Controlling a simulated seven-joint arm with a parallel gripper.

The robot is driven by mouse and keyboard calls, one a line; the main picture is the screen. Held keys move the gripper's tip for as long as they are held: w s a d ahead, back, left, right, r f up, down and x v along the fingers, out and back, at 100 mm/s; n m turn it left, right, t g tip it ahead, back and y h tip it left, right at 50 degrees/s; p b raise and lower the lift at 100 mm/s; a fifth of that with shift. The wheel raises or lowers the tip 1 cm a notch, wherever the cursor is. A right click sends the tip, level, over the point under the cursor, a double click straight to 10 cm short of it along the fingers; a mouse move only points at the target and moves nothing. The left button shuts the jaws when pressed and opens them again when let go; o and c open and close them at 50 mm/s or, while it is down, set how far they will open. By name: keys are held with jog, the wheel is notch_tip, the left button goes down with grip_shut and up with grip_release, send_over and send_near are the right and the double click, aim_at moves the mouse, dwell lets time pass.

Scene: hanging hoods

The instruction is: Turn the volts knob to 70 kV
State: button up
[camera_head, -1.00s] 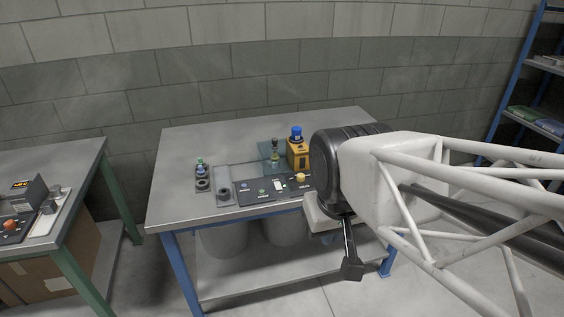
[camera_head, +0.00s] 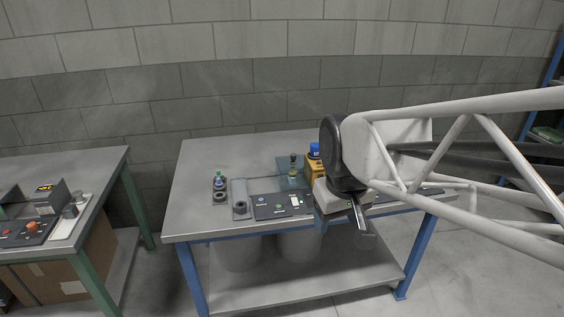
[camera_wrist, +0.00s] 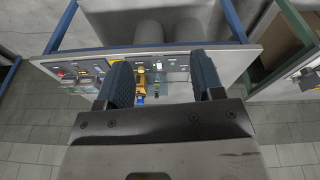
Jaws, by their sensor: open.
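A dark control panel (camera_head: 272,206) with small knobs and a white switch (camera_head: 295,200) lies along the front of the middle table. Its labels are too small to read, so I cannot tell which knob is volts or its setting. My gripper (camera_head: 362,222) hangs over the table's front edge, in front of the panel's right part, which the arm partly hides. In the wrist view my gripper (camera_wrist: 163,82) is open and empty. Its two dark fingers stand apart, with part of the panel (camera_wrist: 172,64) and the yellow box (camera_wrist: 142,82) visible between them, farther off.
The yellow box with a blue top (camera_head: 314,152) stands behind the panel, partly hidden by my arm. A small stacked fixture (camera_head: 219,187) and a grey plate (camera_head: 240,187) are left of the panel. Another table (camera_head: 100,175) with a display box stands left. The table's back left is clear.

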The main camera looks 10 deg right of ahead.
jog(key=w+d+f+n, duration=0.2)
jog(key=w, duration=0.7)
jog(key=w+d+f+n+g, duration=0.1)
jog(key=w+d+f+n, duration=0.1)
jog(key=w, duration=0.7)
jog(key=w+d+f+n, duration=0.2)
jog(key=w, duration=0.7)
jog(key=w+d+f+n, duration=0.1)
jog(key=w+d+f, duration=0.1)
jog(key=w+f, duration=0.3)
jog(key=w+d+f+n+g, duration=0.1)
jog(key=w+d+f+n, duration=0.1)
jog(key=w+f, duration=0.4)
jog(key=w+d+f+n, duration=0.1)
jog(key=w+d+f, duration=0.2)
jog(key=w+f, duration=0.3)
jog(key=shift+w+f+n, duration=0.2)
jog(key=shift+w+n, duration=0.1)
jog(key=shift+w, duration=1)
jog(key=shift+f, duration=3.9)
jog(key=c, duration=0.9)
